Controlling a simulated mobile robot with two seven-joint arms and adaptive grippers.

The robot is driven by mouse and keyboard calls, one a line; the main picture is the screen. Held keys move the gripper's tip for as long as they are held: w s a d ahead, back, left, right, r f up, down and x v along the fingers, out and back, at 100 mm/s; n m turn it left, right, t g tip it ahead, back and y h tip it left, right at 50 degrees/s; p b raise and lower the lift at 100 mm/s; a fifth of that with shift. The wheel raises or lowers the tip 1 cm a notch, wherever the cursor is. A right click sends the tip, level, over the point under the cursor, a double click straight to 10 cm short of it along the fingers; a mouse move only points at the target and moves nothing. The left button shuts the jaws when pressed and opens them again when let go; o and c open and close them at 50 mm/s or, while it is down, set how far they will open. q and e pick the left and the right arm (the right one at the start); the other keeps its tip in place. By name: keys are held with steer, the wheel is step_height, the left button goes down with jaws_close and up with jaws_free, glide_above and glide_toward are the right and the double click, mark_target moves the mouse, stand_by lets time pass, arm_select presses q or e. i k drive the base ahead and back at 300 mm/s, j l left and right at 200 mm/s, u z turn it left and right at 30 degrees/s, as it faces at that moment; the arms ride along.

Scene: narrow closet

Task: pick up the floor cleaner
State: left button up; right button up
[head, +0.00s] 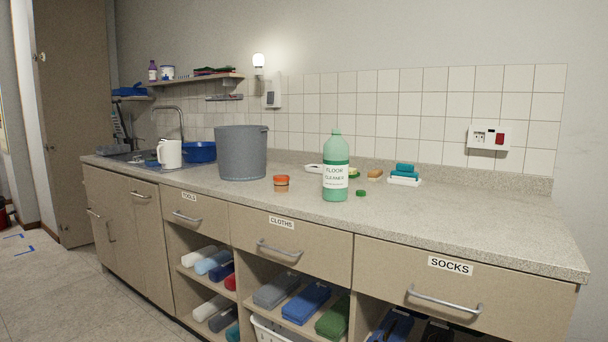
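The floor cleaner (335,168) is a green bottle with a white label reading "FLOOR CLEANER". It stands upright on the speckled countertop (460,222), near the front edge and right of the middle. Its top shows no separate cap, and a small green cap (361,193) lies on the counter just to its right. Neither of my grippers shows in the head view.
The counter's right end is clear.

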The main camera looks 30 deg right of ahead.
mark_target(336, 150)
steer(key=i+j+z, duration=0.1)
steer(key=z, duration=0.85)
steer(key=j+z, duration=0.85)
steer(key=j, duration=0.25)
steer(key=j+z, duration=0.15)
steer(key=j, duration=0.45)
steer(key=k+j+z, duration=0.1)
steer(key=j, duration=0.45)
